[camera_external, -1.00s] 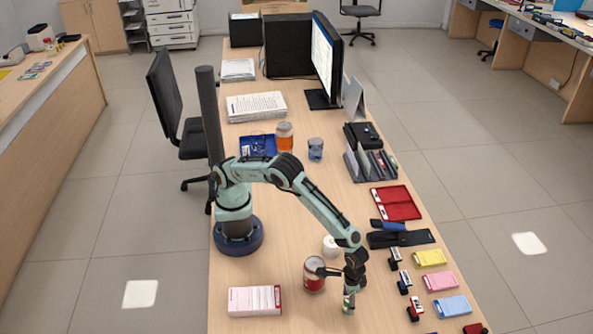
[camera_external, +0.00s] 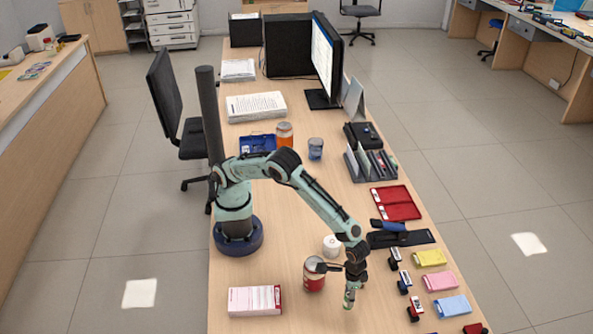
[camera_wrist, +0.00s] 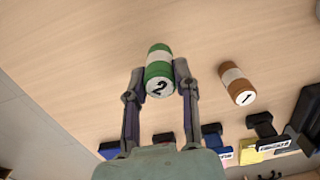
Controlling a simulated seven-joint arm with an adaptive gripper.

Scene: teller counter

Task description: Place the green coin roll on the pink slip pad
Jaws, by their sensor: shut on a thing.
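The green coin roll (camera_wrist: 159,71), with a white band and a "2" on its end, sits between the two fingers of my gripper (camera_wrist: 160,80) in the wrist view. My gripper (camera_external: 351,294) is shut on the roll and holds it near the front part of the desk, right of the red can. The roll shows small and partly covered in the external view (camera_external: 349,299). The pink slip pad (camera_external: 440,281) lies near the desk's right edge, between a yellow pad (camera_external: 430,258) and a blue pad (camera_external: 452,306). My gripper is left of the pink pad, apart from it.
A brown coin roll (camera_wrist: 237,85) marked "1" stands right of my gripper in the wrist view. A red can (camera_external: 314,276) and white roll (camera_external: 331,245) stand left of my gripper. Small stamps (camera_external: 405,283) stand between my gripper and the pads.

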